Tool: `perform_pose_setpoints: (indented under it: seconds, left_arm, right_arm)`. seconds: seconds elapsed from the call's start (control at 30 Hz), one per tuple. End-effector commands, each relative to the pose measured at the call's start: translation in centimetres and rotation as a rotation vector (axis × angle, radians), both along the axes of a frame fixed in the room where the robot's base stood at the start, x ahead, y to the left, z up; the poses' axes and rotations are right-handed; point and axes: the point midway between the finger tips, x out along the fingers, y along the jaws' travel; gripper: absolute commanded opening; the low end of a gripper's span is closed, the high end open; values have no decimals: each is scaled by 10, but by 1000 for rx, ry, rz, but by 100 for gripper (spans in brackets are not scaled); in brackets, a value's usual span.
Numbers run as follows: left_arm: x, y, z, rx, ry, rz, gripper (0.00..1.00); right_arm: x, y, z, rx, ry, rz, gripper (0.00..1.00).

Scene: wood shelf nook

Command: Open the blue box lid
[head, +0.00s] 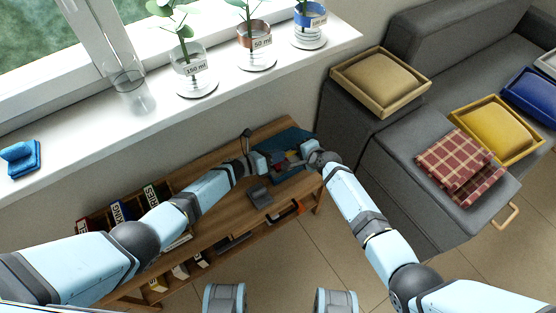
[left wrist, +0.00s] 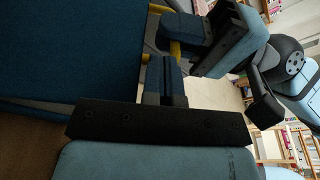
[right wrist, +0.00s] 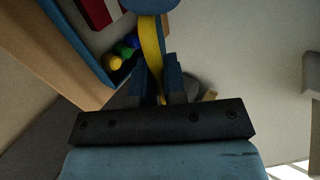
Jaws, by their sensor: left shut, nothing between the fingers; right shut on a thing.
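The blue box (head: 293,179) stands at the right end of the wooden shelf unit, and its lid (head: 286,138) looks raised at the back. A broad blue panel (left wrist: 65,45), likely the lid, fills the left of the left wrist view. My right gripper (head: 305,158) is shut on a yellow handle strip (right wrist: 151,45), which runs between its fingers. My left gripper (head: 266,163) is shut and empty beside the box, close to the right gripper. The box interior shows in the right wrist view, with red, yellow and green items (right wrist: 114,62). The arms hide part of the box.
A small grey object (head: 260,196) lies on the shelf top (head: 225,198) in front of the left gripper. Books and a dark rack (head: 122,211) stand at the left. The windowsill (head: 225,90) with plant jars runs behind. A grey sofa (head: 400,130) is at the right.

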Motion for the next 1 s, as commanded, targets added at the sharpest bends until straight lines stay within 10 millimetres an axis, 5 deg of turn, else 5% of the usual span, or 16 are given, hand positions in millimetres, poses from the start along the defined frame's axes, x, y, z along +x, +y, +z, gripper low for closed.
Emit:
perform_pose_setpoints:
  seconds: [0.13,0.2,0.27,0.63,1.0]
  left_arm:
    - [0,-1,1,-2,-1,0,0]
    - [1,-2,1,-3,-2,0,0]
    - [0,-2,1,-4,-2,-1,0]
    - [0,-2,1,-2,-1,0,0]
    - [0,-1,1,-2,-1,0,0]
  right_arm:
    - [-1,1,-1,0,3,1,0]
    - [-1,1,-1,0,3,1,28]
    - [-1,1,-1,0,3,1,36]
    - [-6,-2,2,2,3,1,36]
    - [-40,-27,30,1,2,1,36]
